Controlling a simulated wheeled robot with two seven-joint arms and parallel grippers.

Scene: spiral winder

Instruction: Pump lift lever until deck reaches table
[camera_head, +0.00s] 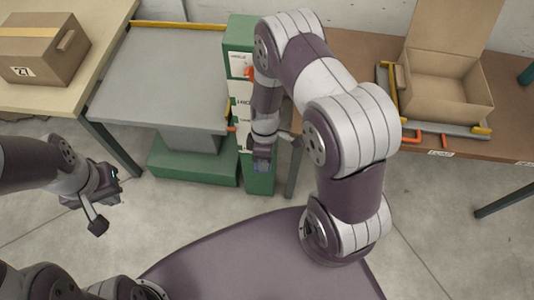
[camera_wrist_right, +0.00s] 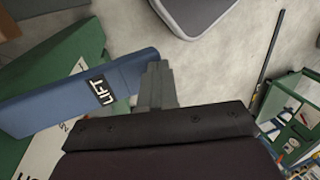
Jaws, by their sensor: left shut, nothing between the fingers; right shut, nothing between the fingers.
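The lift's grey deck (camera_head: 160,75) stands on a grey column over a green base (camera_head: 190,162), beside the cream table (camera_head: 95,22). Its height against the tabletop is hard to judge from above. The blue lever (camera_wrist_right: 60,103), labelled LIFT, shows in the right wrist view, running in from the left. My right gripper (camera_head: 262,162) is shut and empty in front of the green post (camera_head: 240,88). Its fingers (camera_wrist_right: 158,85) are at the lever's right end; I cannot tell if they touch it. The arm hides most of the lever in the head view. My left gripper (camera_head: 98,224) is shut and empty over the floor at left.
A closed carton (camera_head: 42,48) marked 27 sits on the cream table. An open carton (camera_head: 440,90) stands in a grey tray with yellow and orange parts on the brown table (camera_head: 510,125) at right. Bare floor (camera_head: 460,250) lies at the lower right.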

